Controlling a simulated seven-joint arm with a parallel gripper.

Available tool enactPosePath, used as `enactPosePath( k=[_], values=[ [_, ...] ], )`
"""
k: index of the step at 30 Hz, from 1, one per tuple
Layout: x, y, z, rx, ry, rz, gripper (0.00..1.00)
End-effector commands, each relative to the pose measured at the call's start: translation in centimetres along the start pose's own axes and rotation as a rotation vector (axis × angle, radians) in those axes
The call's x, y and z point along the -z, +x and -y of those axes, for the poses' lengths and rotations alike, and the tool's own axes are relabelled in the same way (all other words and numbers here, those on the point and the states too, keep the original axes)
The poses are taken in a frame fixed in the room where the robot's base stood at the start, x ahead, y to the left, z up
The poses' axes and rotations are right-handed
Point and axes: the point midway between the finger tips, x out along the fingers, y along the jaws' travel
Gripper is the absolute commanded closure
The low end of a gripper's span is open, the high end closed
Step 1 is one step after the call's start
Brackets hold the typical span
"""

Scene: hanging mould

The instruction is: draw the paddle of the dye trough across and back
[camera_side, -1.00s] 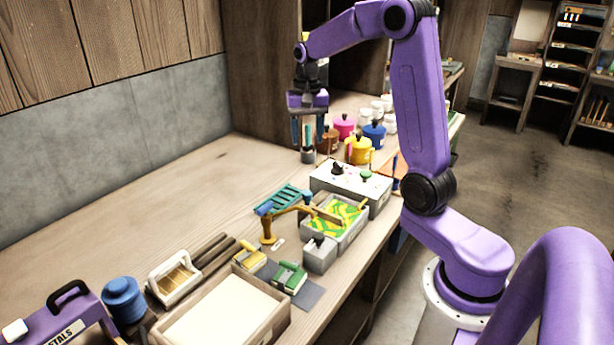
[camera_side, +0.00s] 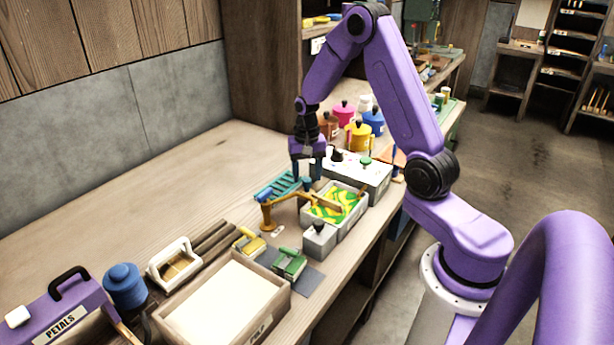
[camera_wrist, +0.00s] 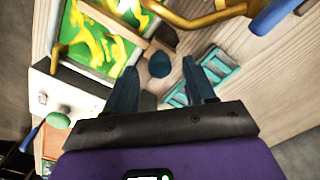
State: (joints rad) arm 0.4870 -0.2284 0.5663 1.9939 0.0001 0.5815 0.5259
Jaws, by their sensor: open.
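The dye trough (camera_side: 353,223) is a grey tray with green and yellow marbled dye, near the bench's front edge. A dark blue knob (camera_wrist: 159,64) stands at the bar's near end in the wrist view. My gripper (camera_side: 305,176) is open, pointing down over the trough's far-left side. In the wrist view the knob shows between its two fingers, apparently just beyond the tips; contact cannot be told.
An ochre bent arm with a blue handle (camera_side: 263,194) stands left of the trough. A teal slatted rack (camera_side: 282,186) lies behind it. A pale box with a green knob (camera_side: 365,162) stands behind right, coloured pots (camera_side: 358,135) beyond.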

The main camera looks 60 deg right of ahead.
Motion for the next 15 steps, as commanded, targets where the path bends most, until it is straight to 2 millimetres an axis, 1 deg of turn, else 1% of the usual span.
enactPosePath(
  k=[1,5,14,15],
  values=[
    [-0.06,0.49,-0.03,-0.001,0.000,0.003,0.45],
    [-0.06,1.16,-0.02,-0.001,0.000,0.001,0.45],
    [-0.02,1.28,-0.01,0.000,0.000,0.000,0.45],
    [-0.02,1.28,-0.01,0.000,0.000,0.000,0.58]
  ],
)
